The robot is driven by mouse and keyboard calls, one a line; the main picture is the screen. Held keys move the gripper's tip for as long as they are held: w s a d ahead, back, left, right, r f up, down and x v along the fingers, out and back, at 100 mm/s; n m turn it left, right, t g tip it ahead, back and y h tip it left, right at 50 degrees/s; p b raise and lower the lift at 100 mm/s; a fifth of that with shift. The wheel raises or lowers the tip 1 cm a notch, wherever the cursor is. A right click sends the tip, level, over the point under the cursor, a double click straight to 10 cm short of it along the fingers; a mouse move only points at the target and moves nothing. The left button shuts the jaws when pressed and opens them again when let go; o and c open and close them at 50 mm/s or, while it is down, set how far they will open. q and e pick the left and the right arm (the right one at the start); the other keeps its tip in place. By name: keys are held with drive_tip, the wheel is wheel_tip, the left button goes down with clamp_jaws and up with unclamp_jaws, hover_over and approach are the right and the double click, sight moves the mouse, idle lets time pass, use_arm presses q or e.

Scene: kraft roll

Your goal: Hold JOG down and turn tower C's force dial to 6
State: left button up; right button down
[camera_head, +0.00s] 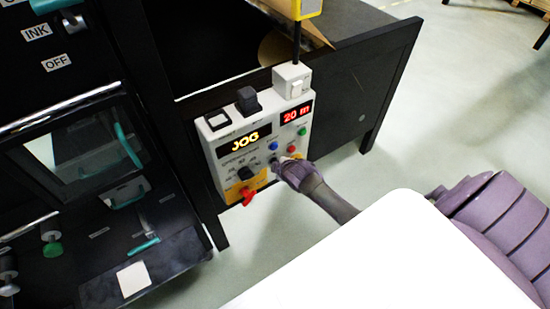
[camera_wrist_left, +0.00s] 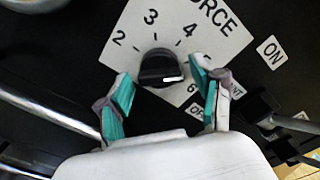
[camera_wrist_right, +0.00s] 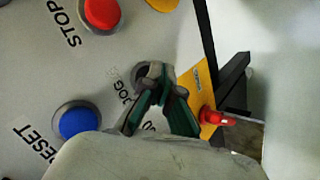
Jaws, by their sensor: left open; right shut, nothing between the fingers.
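In the left wrist view the black force dial (camera_wrist_left: 160,67) sits on a white FORCE plate (camera_wrist_left: 215,42) with 2, 3, 4 and 6 readable. Its white mark is at the lower right end of the knob; the exact number it points to is unclear. My left gripper (camera_wrist_left: 163,85) is open, one finger on each side of the knob; contact cannot be told. In the right wrist view my right gripper (camera_wrist_right: 156,88) is shut and empty, its tips over the dark round JOG button (camera_wrist_right: 150,72), mostly hiding it. In the head view my right gripper (camera_head: 279,168) is at the panel, whose display (camera_head: 246,142) reads JOG.
The control panel (camera_head: 217,160) has a red stop button (camera_wrist_right: 101,13) and a blue reset button (camera_wrist_right: 78,121) near my right gripper. A red switch (camera_head: 248,196) sits at its lower edge.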

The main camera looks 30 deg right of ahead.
use_arm(q)
drive_tip(key=n, duration=0.7)
